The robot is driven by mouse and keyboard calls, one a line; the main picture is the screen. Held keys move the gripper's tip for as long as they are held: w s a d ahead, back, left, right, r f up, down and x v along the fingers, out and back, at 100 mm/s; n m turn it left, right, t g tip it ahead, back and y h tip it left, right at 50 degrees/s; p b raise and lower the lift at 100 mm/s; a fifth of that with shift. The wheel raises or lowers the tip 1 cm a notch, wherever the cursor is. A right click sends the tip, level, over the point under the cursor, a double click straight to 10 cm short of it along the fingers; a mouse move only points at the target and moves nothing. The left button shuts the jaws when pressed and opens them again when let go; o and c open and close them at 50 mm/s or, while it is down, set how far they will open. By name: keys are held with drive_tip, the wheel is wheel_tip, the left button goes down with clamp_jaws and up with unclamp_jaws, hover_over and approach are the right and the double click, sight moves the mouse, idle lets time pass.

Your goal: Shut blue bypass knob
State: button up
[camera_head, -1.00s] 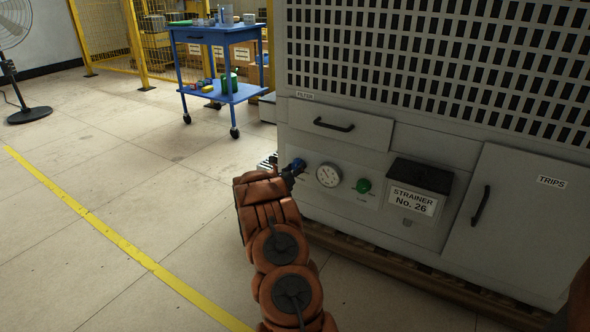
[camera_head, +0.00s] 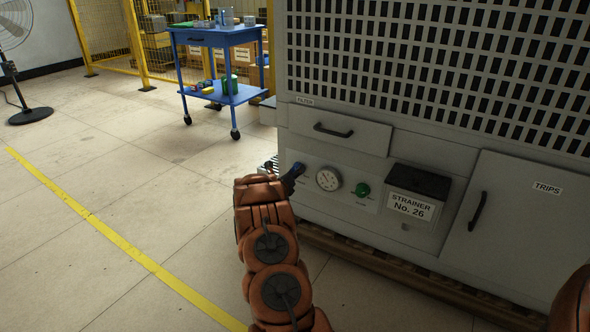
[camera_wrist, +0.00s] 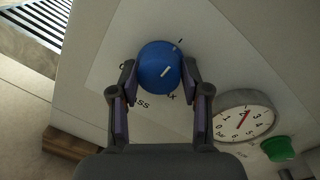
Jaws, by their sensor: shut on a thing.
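The blue bypass knob (camera_wrist: 158,66) is a round knob with a white pointer line on its face, set on the grey panel in the wrist view. My gripper (camera_wrist: 158,88) has one finger on each side of it and is shut on it. The pointer line slants up to the right in that view. Panel lettering beside the knob is partly covered by it and the fingers. In the head view my gripper (camera_head: 288,181) is at the panel's left end, and my arm mostly hides the knob.
A pressure gauge (camera_head: 328,179) and a green knob (camera_head: 362,189) sit right of the blue knob. Further right is the box labelled Strainer No. 26 (camera_head: 413,200). A drawer handle (camera_head: 333,131) is above. Open floor lies left; a blue cart (camera_head: 215,90) stands behind.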

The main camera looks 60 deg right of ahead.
drive_tip(key=n+g+p, duration=0.1)
drive_tip(key=n+p, duration=0.1)
drive_tip(key=n, duration=0.6)
drive_tip(key=n+g+p, duration=0.1)
drive_tip(key=n+p, duration=0.2)
drive_tip(key=n, duration=0.5)
drive_tip(key=n+p, duration=0.2)
drive_tip(key=n, duration=0.6)
drive_tip(key=shift+w+f+n+g, duration=0.1)
drive_tip(key=shift+w+n+g, duration=0.1)
drive_tip(key=shift+n+g, duration=0.15)
idle(0.4)
drive_tip(key=o, duration=1.1)
